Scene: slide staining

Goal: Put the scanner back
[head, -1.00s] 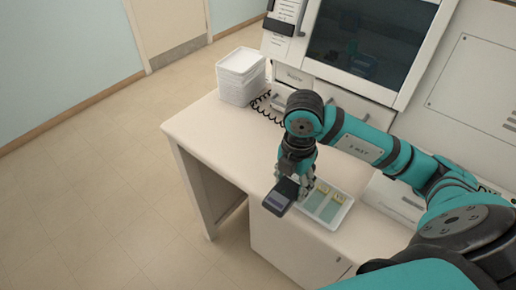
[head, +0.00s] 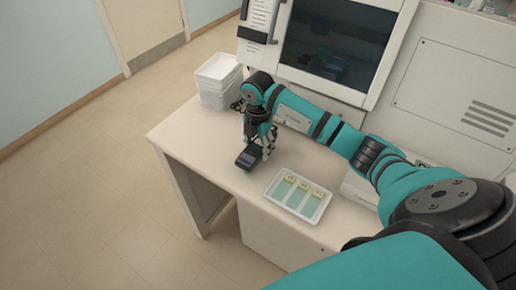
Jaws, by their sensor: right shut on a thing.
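The scanner (head: 247,160) is a small dark handheld device with a grey face. My right gripper (head: 259,150) is shut on it and holds it over the table, left of the slide tray. Whether the scanner touches the table top I cannot tell. A coiled black cord (head: 237,105) shows behind my right wrist, beside the white trays; the rest of it is hidden by my arm. My left gripper is not in view.
A white tray (head: 272,187) with 3 slides lies near the table's front edge. Stacked white trays (head: 218,102) stand at the back left. The machine with a dark window (head: 300,55) stands behind the table (head: 195,140). The table's left part is clear.

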